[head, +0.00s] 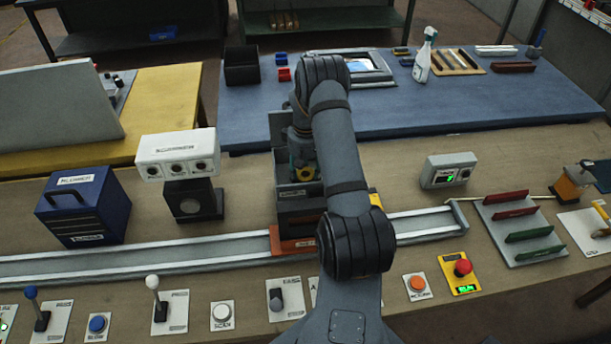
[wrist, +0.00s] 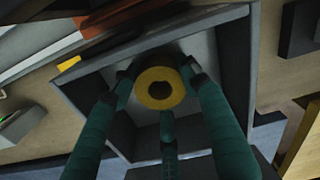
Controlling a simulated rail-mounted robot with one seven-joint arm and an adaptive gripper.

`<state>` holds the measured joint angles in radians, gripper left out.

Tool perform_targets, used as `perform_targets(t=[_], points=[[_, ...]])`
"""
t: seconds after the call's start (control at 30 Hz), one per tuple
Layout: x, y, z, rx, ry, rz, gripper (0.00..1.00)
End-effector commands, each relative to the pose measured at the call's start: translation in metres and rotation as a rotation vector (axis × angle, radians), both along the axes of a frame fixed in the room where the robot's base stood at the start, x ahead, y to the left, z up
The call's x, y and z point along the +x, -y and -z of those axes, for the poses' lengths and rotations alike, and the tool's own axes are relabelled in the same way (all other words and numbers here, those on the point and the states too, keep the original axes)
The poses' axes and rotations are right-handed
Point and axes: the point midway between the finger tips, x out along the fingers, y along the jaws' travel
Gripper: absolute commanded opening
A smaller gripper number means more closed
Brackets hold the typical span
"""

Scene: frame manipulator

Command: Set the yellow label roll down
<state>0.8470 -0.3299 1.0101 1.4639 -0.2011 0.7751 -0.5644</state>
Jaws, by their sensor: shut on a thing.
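The yellow label roll (wrist: 171,80) is a short ring with a dark hole, held between the dark green fingers of my gripper (wrist: 158,88) in the wrist view. The fingers are closed around its sides. Around them is a grey open-topped box (wrist: 108,132) with a pale inner floor. I cannot tell whether the roll touches that floor. In the head view the roll (head: 303,171) is a small yellow patch at my gripper (head: 301,165), within the grey box (head: 283,132). My arm hides the box's right part.
A white three-dial unit (head: 178,155) and a blue case (head: 85,207) stand to the left. A small display box (head: 448,170) and a slotted rack (head: 518,230) are to the right.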

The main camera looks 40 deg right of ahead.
Motion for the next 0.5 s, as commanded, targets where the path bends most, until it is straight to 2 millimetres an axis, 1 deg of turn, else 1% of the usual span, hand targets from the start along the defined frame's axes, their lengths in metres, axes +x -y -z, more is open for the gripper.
perform_targets(t=[0.13, 0.17, 0.4, 0.5], points=[[0.0001, -0.0001, 0.005, 0.0, 0.0, -0.001, 0.18], [0.0, -0.0001, 0.0047, 0.0, 0.0, -0.001, 0.46], [-0.0001, 0.0, 0.0033, 0.0, -0.001, -0.001, 0.6], [-0.0001, 0.0, 0.0032, 0.0, -0.001, -0.001, 0.64]])
